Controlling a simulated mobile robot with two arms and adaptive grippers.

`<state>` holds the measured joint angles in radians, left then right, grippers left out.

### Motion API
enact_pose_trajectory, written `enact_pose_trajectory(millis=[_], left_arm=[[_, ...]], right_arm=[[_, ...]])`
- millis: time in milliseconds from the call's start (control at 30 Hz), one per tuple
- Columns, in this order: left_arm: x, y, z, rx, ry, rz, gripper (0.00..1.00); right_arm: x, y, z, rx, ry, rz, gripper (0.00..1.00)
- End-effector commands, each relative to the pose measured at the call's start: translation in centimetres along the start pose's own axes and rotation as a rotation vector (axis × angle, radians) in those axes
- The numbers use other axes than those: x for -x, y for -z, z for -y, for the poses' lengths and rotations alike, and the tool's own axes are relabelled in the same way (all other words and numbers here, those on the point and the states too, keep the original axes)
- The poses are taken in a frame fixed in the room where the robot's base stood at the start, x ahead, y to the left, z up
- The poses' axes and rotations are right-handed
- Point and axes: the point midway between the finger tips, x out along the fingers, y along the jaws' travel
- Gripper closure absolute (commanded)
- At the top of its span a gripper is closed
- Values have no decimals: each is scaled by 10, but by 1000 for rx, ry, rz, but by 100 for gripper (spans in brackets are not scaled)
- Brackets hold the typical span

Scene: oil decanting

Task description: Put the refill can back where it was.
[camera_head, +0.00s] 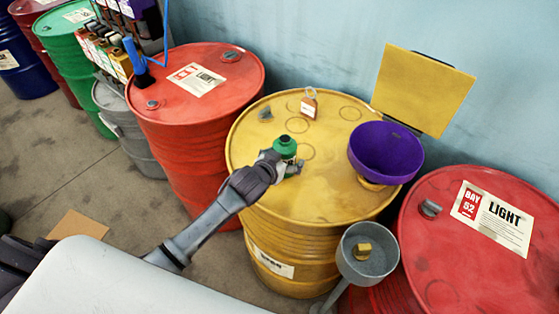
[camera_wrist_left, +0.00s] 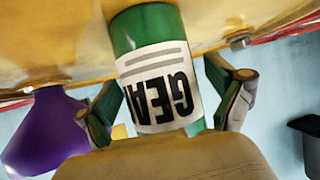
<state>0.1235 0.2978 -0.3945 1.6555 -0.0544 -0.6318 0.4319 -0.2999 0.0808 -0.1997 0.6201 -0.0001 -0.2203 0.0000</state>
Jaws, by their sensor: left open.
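The refill can appears to be the green can (camera_head: 285,148) with a dark cap, standing on the top of the yellow drum (camera_head: 335,205). In the left wrist view the green can (camera_wrist_left: 155,70) shows a white label with part of the word GEAR, upside down. My left gripper (camera_head: 284,168) is at the can, low on the drum top. Its fingers (camera_wrist_left: 168,105) are open, one on each side of the can, and do not look closed on it. The can's lower part is partly hidden by the gripper in the head view. My right gripper is not in view.
A yellow board (camera_head: 424,90) rises behind. Red drums (camera_head: 200,85) flank it. A grey funnel (camera_head: 367,268) stands in front.

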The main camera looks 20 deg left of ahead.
Motion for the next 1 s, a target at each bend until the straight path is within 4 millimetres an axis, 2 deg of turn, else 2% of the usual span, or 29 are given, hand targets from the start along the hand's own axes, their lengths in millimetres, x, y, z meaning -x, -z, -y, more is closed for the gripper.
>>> enact_pose_trajectory(millis=[167,400,600,800,1000], left_arm=[[23,-1,0,0,0,-1,7],[74,-2,0,1,-1,0,7],[107,-1,0,0,0,-1,7],[120,0,0,0,0,0,7],[120,1,0,0,0,-1,7]], right_arm=[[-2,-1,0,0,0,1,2],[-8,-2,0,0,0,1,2],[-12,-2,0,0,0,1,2],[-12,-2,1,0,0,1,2],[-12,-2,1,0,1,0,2]])
